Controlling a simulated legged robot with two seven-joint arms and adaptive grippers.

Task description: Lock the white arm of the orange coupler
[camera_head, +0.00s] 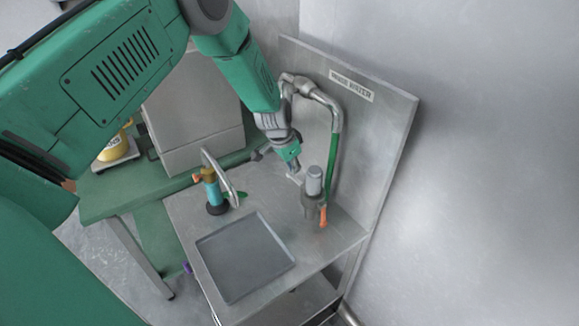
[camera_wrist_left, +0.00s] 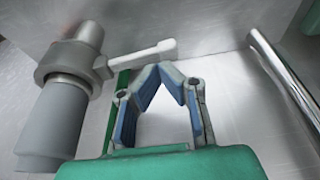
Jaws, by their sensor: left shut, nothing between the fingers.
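The coupler (camera_head: 314,187) stands upright near the back right of the steel counter, a grey cylinder with an orange part (camera_head: 323,216) low on its front. In the wrist view its grey body (camera_wrist_left: 50,120) fills the left side, with a ring collar; no orange shows there. The white arm (camera_wrist_left: 145,54) sticks out from the collar to the right; in the head view it is a small pale bar (camera_head: 295,179). My left gripper (camera_head: 294,166) is shut and empty beside the coupler. In the wrist view its fingertips (camera_wrist_left: 160,70) meet just below the arm's end; contact cannot be told.
A steel pipe with a green hose (camera_head: 333,155) rises behind the coupler against the backsplash (camera_head: 375,120). A teal and orange fitting (camera_head: 212,192) and a curved metal tube stand to the left. A square recessed basin (camera_head: 245,257) lies in front. A steel tube (camera_wrist_left: 285,75) crosses the wrist view's right.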

